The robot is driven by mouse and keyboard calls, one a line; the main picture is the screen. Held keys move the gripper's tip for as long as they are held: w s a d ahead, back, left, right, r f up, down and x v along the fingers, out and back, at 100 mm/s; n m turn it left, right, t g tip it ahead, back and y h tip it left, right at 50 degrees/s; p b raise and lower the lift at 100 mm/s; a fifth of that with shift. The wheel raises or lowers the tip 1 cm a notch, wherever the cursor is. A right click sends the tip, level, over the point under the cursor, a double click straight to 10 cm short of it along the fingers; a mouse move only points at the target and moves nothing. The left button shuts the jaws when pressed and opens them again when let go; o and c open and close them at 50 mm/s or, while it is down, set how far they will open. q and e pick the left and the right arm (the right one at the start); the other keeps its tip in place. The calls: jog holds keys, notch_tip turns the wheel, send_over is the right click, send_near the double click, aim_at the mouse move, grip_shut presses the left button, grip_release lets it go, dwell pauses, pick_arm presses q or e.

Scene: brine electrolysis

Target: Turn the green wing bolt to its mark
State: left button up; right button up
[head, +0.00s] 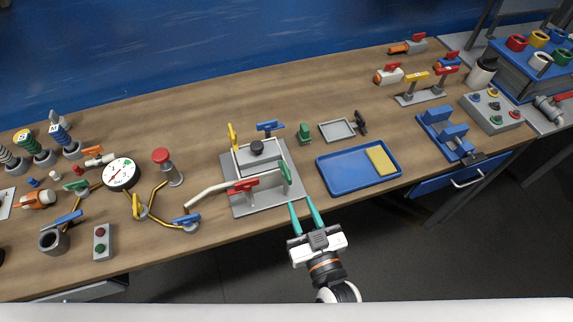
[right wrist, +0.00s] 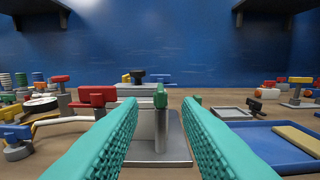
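The green wing bolt (head: 285,172) stands upright at the right front of a grey clamp fixture (head: 236,203). In the right wrist view the green wing bolt (right wrist: 160,96) appears edge-on atop a grey post, framed between my fingers. My right gripper (head: 304,206) is open and empty, with its teal fingers pointing toward the bolt from the front edge of the table. The fingertips look apart from the bolt. I cannot make out its mark. My left gripper is not in view.
A red wing bolt (head: 243,186) with a pale pipe sits left of the green one. Yellow (head: 232,137) and blue (head: 268,126) wing bolts stand behind, around a black-knobbed lid (head: 257,148). A blue tray (head: 345,181) lies right. A small green-topped piece (head: 304,132) stands behind.

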aim_at(286, 170)
jog(key=p+x, duration=0.2)
jog(key=x, duration=0.9)
jog(key=shift+w+f, duration=0.1)
jog(key=shift+f, duration=0.1)
jog(key=shift+c, duration=0.3)
grip_shut()
